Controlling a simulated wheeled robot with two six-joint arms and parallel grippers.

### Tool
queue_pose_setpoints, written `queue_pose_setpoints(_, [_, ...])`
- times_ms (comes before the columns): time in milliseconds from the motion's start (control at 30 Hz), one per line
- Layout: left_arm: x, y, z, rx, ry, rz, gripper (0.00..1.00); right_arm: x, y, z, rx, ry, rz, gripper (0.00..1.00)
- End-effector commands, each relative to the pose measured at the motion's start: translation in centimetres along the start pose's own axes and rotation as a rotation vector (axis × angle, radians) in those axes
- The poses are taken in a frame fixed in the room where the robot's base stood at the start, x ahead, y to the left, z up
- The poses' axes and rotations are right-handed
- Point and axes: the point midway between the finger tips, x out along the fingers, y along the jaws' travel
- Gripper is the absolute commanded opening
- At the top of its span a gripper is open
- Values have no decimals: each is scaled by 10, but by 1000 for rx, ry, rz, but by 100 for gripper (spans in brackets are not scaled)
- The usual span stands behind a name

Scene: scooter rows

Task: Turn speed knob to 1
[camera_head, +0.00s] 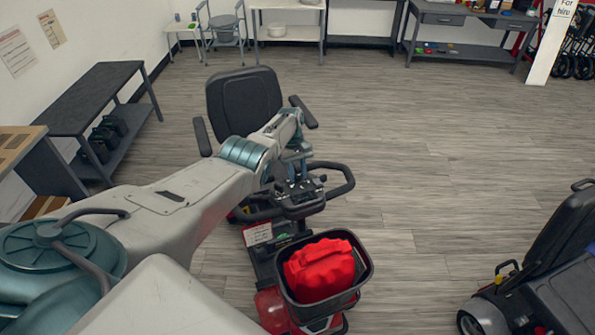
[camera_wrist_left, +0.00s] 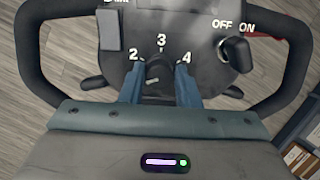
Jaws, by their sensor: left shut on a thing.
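A red mobility scooter with a black seat (camera_head: 243,98) stands in the middle of the head view. Its dark control panel (camera_wrist_left: 205,40) fills the upper part of the left wrist view. The black speed knob (camera_wrist_left: 155,67) sits there below the printed 3, with 2 to its left and 4 to its right. No 1 shows; the lower dial is behind my gripper. My left gripper (camera_head: 298,183) reaches down to the panel. Its blue fingers (camera_wrist_left: 160,88) are on either side of the knob, shut on it. The knob's exact setting is hard to read. My right gripper is not in view.
Looped handlebars (camera_wrist_left: 32,60) surround the panel, and an ON/OFF key switch (camera_wrist_left: 236,52) is at its right. Another scooter (camera_head: 545,275) stands at right, with open floor between.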

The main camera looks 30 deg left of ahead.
Motion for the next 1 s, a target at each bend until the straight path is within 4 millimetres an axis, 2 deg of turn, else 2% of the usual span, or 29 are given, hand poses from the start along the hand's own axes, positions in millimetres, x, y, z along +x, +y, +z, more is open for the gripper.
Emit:
queue_pose_setpoints(300, [-4,1,-1,-93,5,18,6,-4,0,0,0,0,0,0])
queue_pose_setpoints(767, [-3,1,-1,-105,5,20,6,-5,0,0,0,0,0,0])
queue_pose_setpoints(800, [-3,1,-1,-105,4,20,33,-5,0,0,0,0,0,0])
queue_pose_setpoints(900, [-2,1,-1,-105,4,19,51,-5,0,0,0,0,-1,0])
queue_pose_setpoints(1000, [-2,1,-1,-105,3,18,51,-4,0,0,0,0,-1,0])
